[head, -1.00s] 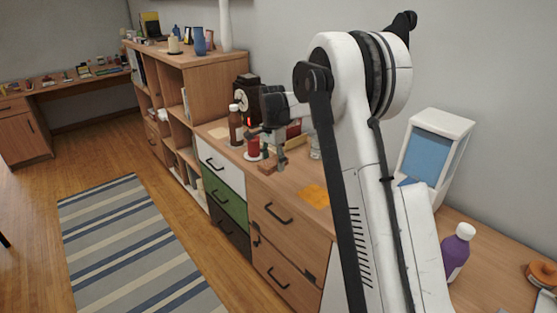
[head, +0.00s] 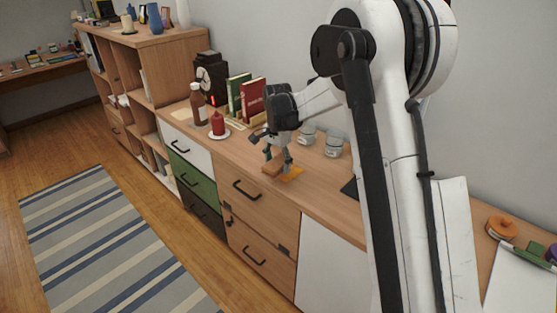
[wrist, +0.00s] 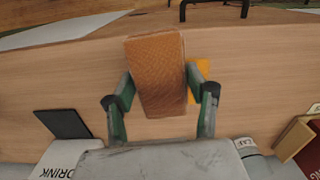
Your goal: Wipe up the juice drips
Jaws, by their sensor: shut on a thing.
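A brown-orange textured block, seemingly a sponge (wrist: 156,75), is held between the two green-grey fingers of my gripper (wrist: 160,96) in the wrist view. In the head view my gripper (head: 277,162) points down at the wooden cabinet top (head: 330,187), with the sponge (head: 270,170) low at its fingertips. A flat orange juice patch (head: 292,174) lies beside the sponge, to its right. In the wrist view the juice patch (wrist: 200,70) shows partly behind the sponge and right finger; the rest is hidden. I cannot tell whether the sponge touches the surface.
A red candle (head: 217,123) on a white dish, a brown bottle (head: 198,104), a clock (head: 211,77) and books (head: 251,98) stand left of and behind my gripper. Glass jars (head: 334,145) stand to its right. The front edge is near.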

